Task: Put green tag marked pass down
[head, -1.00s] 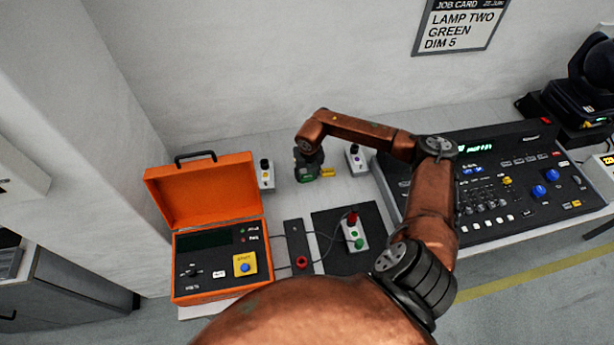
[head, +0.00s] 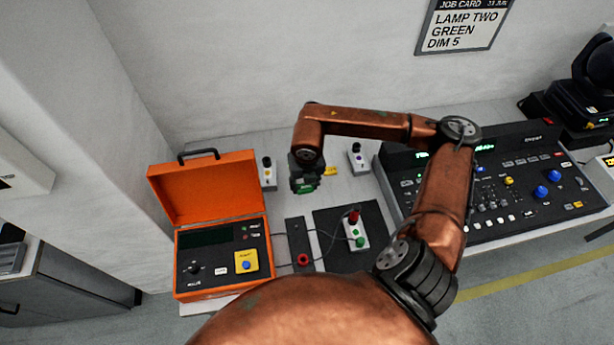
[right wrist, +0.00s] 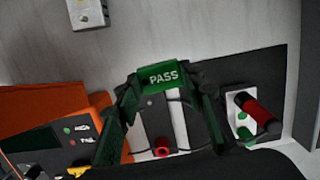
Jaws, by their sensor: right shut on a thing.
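The green tag (right wrist: 163,75) marked PASS is between the fingertips of my right gripper (right wrist: 160,88) in the right wrist view, its lettering facing the camera. In the head view, the right gripper (head: 305,176) is shut on the green tag (head: 304,187), above the table between the orange tester and the black mat. A yellow tag (head: 330,170) lies just right of it at the back of the table. My left gripper is not in view.
The orange tester (head: 208,188) stands open at left. A white box (head: 353,232) with red and green parts sits on the black mat (head: 333,258). Small white boxes (head: 267,178) (head: 357,160) stand behind. A large console (head: 490,185) fills the right. A dark strip (head: 298,236) lies mid-table.

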